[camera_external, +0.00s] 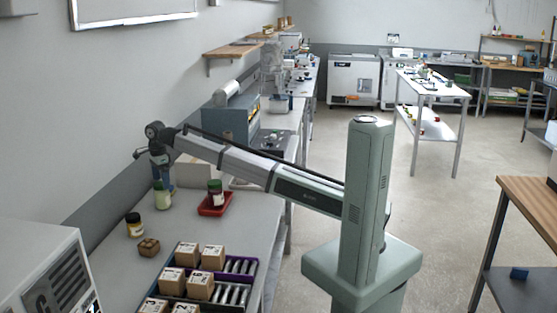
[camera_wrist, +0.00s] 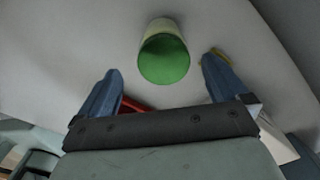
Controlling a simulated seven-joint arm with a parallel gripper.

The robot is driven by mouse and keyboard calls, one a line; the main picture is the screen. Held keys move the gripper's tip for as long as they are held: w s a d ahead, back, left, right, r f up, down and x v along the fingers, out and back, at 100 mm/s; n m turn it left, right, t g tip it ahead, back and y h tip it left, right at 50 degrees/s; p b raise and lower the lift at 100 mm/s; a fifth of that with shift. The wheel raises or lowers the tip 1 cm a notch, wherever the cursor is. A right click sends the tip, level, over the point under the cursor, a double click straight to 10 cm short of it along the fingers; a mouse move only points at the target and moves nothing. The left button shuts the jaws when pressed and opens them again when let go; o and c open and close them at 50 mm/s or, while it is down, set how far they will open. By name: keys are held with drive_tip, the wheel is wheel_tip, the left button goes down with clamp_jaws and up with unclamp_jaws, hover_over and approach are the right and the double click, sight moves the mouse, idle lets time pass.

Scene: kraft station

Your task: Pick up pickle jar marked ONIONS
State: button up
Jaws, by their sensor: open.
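A pale jar with a green lid (camera_external: 162,195) stands upright on the grey workbench; no label on it is readable. Its green top (camera_wrist: 165,58) shows in the wrist view, between and a little beyond my finger tips. A dark jar (camera_external: 215,193) stands in a red tray (camera_external: 214,209) to its right. A yellowish jar with a dark lid (camera_external: 134,225) stands to its lower left. I cannot read ONIONS on any jar. My gripper (camera_external: 167,184) is open and empty, pointing down close above the green-lidded jar. Its blue fingers (camera_wrist: 162,72) are spread and do not appear to touch it.
A small brown item (camera_external: 149,247) lies near the yellowish jar. A purple-edged crate (camera_external: 250,261) with cardboard boxes and several silvery cylinders fills the front of the bench. A grey machine (camera_external: 42,262) stands front left. Bare bench lies around the green-lidded jar.

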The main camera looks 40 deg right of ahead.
sight(162, 195)
drive_tip(key=f, duration=0.8)
drive_tip(key=shift+w+a, duration=0.15)
drive_tip(key=shift+w, duration=0.1)
drive_tip(key=c, duration=1.5)
